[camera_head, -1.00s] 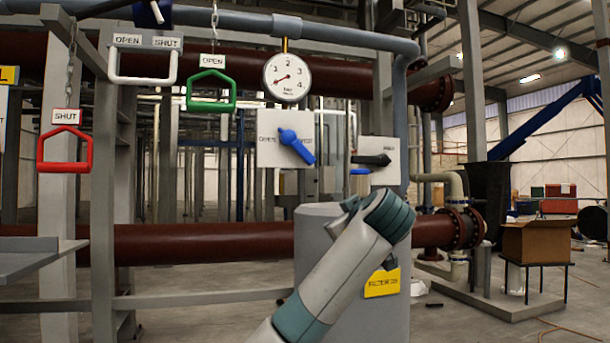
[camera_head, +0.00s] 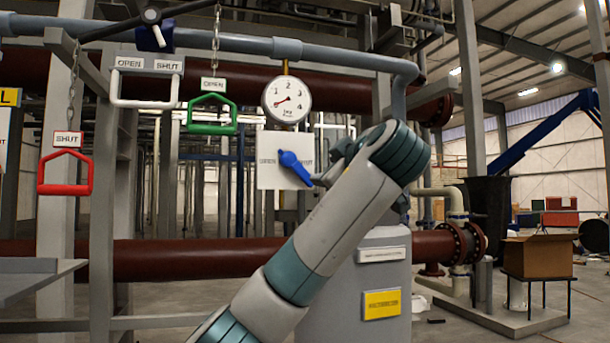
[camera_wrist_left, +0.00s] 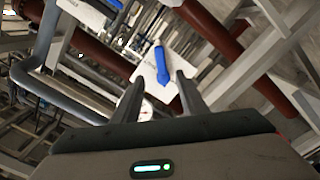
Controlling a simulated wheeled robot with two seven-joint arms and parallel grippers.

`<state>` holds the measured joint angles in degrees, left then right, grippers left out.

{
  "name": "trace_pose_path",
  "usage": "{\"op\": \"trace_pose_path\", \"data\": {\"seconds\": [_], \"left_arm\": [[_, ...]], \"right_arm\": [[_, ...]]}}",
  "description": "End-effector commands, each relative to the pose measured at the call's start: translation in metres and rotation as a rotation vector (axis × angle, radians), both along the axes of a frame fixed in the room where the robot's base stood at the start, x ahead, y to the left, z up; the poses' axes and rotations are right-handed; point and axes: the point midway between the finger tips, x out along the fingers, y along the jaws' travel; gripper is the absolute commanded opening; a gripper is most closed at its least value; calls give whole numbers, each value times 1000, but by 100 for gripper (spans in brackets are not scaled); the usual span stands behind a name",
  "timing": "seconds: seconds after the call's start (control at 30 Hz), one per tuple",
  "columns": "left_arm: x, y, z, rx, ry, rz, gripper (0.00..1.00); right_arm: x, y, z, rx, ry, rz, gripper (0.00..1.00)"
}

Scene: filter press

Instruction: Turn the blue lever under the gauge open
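The blue lever (camera_head: 294,168) is on a white plate (camera_head: 267,174) under the round gauge (camera_head: 286,100). It slants down to the right; lettering on the plate's left appears to read OPEN, and the right word is partly covered. My left arm crosses the lower middle, and its gripper (camera_head: 338,164) is mostly hidden behind my wrist, just right of the lever. In the left wrist view, the two fingers of my left gripper (camera_wrist_left: 159,83) are apart with nothing between them. The blue lever (camera_wrist_left: 162,65) shows ahead of the gap, seemingly not touched. My right gripper is out of view.
A grey pipe (camera_head: 345,52) runs above the gauge. A grey cylinder with a yellow label (camera_head: 382,304) stands below, behind my arm.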

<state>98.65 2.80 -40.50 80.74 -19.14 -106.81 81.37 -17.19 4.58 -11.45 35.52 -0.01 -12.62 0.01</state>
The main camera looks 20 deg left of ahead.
Motion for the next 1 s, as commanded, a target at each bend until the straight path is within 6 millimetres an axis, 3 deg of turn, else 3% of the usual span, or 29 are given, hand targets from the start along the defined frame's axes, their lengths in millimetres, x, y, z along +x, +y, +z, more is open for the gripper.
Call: {"op": "trace_pose_path", "data": {"seconds": [1.0], "left_arm": [[126, 86, 4, 1, 2, 3, 39]], "right_arm": [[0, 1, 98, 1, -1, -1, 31]]}}
